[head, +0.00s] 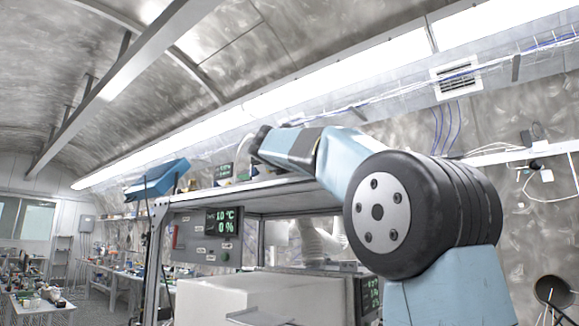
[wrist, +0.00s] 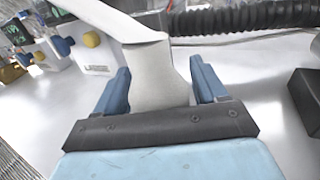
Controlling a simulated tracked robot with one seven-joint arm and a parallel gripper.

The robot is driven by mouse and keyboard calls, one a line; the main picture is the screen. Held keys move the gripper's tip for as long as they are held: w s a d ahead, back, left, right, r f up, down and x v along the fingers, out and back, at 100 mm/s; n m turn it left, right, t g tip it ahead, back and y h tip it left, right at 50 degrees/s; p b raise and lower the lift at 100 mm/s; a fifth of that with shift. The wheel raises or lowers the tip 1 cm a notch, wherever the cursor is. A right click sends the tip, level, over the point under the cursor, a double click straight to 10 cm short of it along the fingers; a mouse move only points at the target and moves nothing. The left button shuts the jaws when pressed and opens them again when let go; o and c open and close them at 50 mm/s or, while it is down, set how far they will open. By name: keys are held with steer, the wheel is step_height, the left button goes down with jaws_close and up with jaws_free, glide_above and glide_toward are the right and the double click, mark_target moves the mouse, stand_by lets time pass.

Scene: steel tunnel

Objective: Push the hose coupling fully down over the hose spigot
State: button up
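In the wrist view a pale grey-white coupling (wrist: 158,75) sits between the two blue fingers of my gripper (wrist: 160,85). Its sides meet both fingers near their base, so my gripper looks shut on it. A white hose-like length (wrist: 105,18) runs from its top edge toward the upper left. I cannot make out the spigot, nor whether the coupling is around it. In the head view my arm reaches over the shelf, and my fingers and the coupling cannot be made out there.
A black ribbed hose (wrist: 245,18) crosses the back of the white surface (wrist: 260,75). A dark box (wrist: 306,95) stands at right. White devices with blue and yellow knobs (wrist: 92,42) stand at left. In the head view, a display panel (head: 208,235) hangs under the shelf (head: 240,187).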

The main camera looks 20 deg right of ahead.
steer(key=c, duration=0.9)
